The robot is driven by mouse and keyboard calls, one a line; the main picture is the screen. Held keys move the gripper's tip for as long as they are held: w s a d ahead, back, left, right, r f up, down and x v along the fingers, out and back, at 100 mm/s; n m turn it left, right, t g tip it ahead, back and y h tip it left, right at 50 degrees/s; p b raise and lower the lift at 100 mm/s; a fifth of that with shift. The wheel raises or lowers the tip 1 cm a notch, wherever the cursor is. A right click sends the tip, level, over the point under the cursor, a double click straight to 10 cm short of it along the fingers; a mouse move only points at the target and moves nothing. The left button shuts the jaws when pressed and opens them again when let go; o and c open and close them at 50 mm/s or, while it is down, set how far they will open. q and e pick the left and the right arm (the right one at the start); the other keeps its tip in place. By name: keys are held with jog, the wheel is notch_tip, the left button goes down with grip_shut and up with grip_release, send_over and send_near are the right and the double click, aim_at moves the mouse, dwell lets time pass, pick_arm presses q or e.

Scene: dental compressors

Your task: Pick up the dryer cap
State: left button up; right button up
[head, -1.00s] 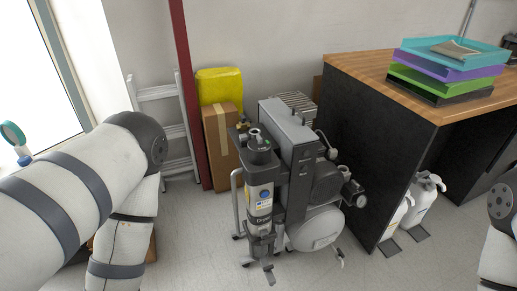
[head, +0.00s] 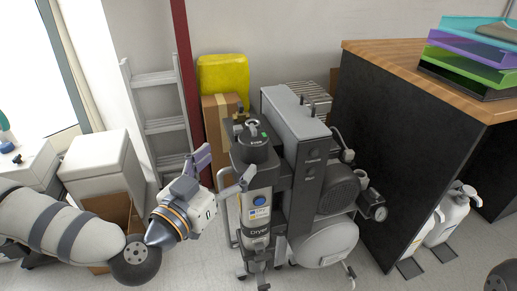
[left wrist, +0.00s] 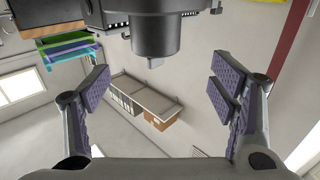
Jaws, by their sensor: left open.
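The dryer cap (head: 254,140) is the dark round top, with a small knob, on the upright dryer column (head: 259,207) of the compressor. In the left wrist view, which is upside down, the cap (left wrist: 156,36) shows at the top centre with its knob pointing down the picture. My left gripper (head: 226,168) is open and empty, left of the dryer and a little lower than the cap in the head view. Its padded fingers (left wrist: 160,88) stand wide apart in the left wrist view, with the cap beyond the gap, apart from the pads. My right gripper is not in view.
The grey compressor housing (head: 297,122) stands right beside the dryer. A black-sided desk (head: 385,150) with stacked trays (head: 470,55) is at the right. White jugs (head: 452,216) sit by the desk.

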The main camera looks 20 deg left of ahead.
aim_at(260, 131)
pick_arm(q)
jog(key=w, duration=0.3)
jog(key=w+d, duration=0.1)
jog(key=w, duration=0.2)
jog(key=w+d, duration=0.1)
jog(key=w, duration=0.3)
jog(key=shift+d, duration=0.25)
jog(key=shift+r, duration=0.1)
jog(key=c, duration=1.3)
